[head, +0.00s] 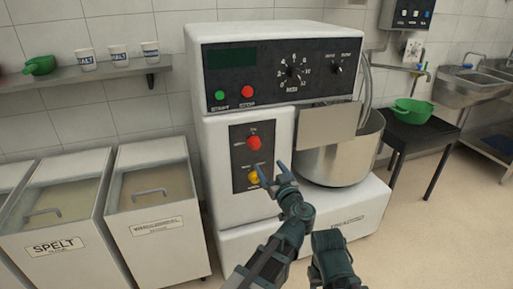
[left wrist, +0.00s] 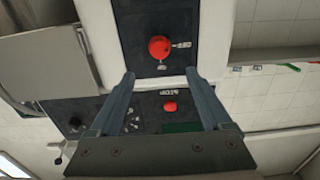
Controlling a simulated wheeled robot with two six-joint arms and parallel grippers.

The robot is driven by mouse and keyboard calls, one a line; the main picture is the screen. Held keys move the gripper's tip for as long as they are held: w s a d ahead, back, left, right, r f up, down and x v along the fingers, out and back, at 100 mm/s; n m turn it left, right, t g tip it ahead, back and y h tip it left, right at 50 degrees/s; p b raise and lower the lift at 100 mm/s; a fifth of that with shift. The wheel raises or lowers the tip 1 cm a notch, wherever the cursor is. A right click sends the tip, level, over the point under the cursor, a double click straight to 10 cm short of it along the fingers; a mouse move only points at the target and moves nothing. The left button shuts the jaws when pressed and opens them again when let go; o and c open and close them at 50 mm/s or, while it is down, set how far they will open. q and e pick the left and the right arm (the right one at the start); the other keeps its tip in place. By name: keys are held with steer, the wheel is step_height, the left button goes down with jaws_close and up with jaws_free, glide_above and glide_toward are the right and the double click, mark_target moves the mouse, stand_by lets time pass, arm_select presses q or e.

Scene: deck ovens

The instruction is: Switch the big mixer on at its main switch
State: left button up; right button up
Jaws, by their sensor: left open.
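The big mixer (head: 225,130) stands in the middle of the head view, with its steel bowl (head: 338,165) on the right. A dark panel on its front column carries a red rotary knob (head: 254,143) above a yellow one (head: 253,177). My left gripper (head: 269,167) is open and empty, in front of the panel's lower right edge, and partly overlaps the yellow knob. In the left wrist view, which looks upside down, the red knob (left wrist: 159,47) shows beyond the open fingertips (left wrist: 160,74), centred and apart from them. My right gripper's fingers do not show.
The upper control panel has a green START button (head: 220,95), a red STOP button (head: 247,92) and a dial (head: 293,72). Flour bins (head: 152,240) stand left of the mixer. A black table (head: 425,135) with a green bowl (head: 412,110) stands right.

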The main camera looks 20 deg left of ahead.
mark_target(256, 146)
arm_select(q)
steer(key=x, duration=1.3)
steer(key=shift+w+a, duration=0.25)
steer(key=shift+w, duration=0.1)
jaws_close()
